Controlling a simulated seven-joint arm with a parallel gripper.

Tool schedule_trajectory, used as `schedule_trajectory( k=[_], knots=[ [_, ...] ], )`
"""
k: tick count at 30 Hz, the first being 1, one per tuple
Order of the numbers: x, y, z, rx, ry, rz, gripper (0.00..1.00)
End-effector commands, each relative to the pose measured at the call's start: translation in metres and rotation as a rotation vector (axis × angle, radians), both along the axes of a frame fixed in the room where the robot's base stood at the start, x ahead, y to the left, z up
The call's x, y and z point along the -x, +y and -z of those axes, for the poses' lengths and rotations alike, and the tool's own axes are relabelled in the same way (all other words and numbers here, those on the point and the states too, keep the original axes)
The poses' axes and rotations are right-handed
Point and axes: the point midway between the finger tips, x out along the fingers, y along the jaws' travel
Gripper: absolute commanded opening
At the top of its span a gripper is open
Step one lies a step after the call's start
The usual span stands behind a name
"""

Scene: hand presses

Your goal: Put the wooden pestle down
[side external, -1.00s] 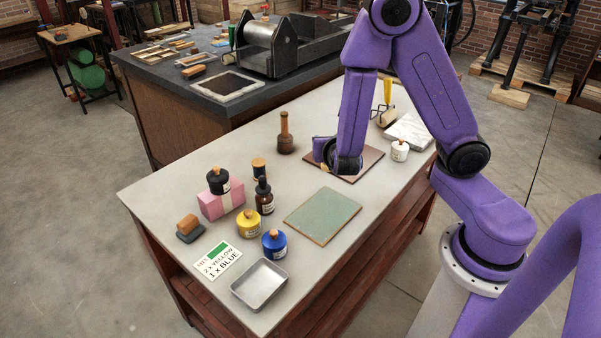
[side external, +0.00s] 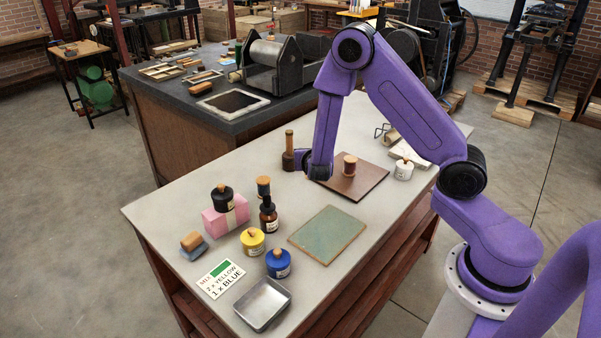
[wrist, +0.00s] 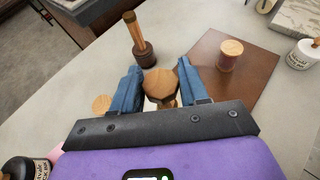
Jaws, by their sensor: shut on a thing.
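My gripper (wrist: 159,76) is shut on a light wooden piece with an eight-sided top, the wooden pestle (wrist: 160,84). I see it nearly end-on in the wrist view, so its lower end is mostly hidden. In the side view my gripper (side external: 306,162) is low over the grey table, left of the brown board, and the arm hides the pestle. I cannot tell whether the pestle touches the table.
A dark tool with an upright wooden handle (side external: 289,155) stands close beside my gripper. A brown board (side external: 364,188) with a wood-topped cylinder (side external: 350,166) lies to the right. A green slab (side external: 327,235), bottles, jars and a metal tray (side external: 262,304) are nearer the front.

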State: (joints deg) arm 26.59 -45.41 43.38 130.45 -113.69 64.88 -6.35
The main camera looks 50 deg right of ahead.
Motion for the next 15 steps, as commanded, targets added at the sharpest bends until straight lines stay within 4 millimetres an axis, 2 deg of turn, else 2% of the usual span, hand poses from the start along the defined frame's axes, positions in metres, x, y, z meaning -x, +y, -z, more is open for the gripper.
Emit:
schedule_trajectory(
  k=[7, 15],
  knots=[
    [-0.028, -0.007, 0.037, 0.000, 0.002, 0.004, 0.09],
    [-0.042, -0.009, 0.053, 0.000, 0.000, 0.002, 0.09]
  ],
)
